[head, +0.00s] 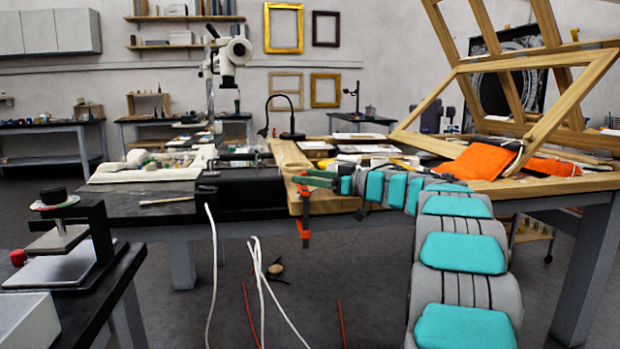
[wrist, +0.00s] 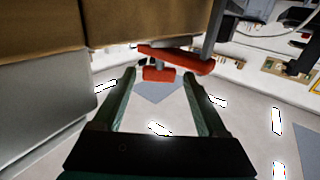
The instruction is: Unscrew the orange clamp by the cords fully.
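The orange clamp (head: 304,228) is on the front edge of the wooden bench, with its lower part hanging below the top. In the wrist view its orange bar (wrist: 180,59) and a smaller orange piece (wrist: 158,74) show just beyond my fingertips. White cords (head: 260,285) hang down to the left of the clamp. My gripper (head: 298,181) has green fingers and is at the clamp's upper part in the head view. In the wrist view my gripper (wrist: 158,72) is open, with the small orange piece lined up between the fingertips. I see nothing held.
A black vise-like block (head: 238,192) stands left of the clamp. A dark side table (head: 110,270) stands at front left. Thin red cords (head: 250,310) hang below.

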